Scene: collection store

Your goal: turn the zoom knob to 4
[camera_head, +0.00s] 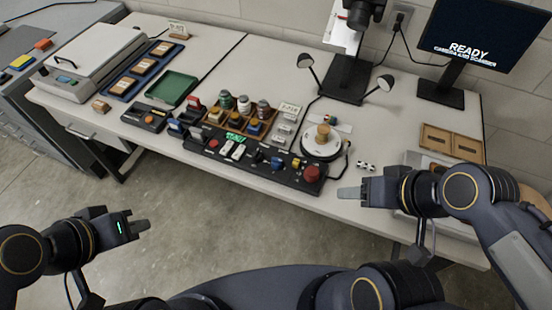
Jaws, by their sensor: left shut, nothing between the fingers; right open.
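A black control panel (254,172) lies along the table's front edge. It carries a blue knob (277,163), a small yellow control (296,162), white switches (238,151), a green lit display (235,136) and a large red button (311,173). Labels are too small to read, so I cannot tell which control is the zoom knob or where it points. My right gripper (345,192) is open, right of the panel near the red button, touching no control. My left gripper (143,226) is shut and empty over the floor, in front of the table and well away from the panel.
A round white stand with a wooden piece (323,133) and two lamps (305,61) are behind the panel. A green tray (172,88), a blue tray (124,86) and a scanner-like box (92,60) stand left. A READY monitor (480,35) is back right.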

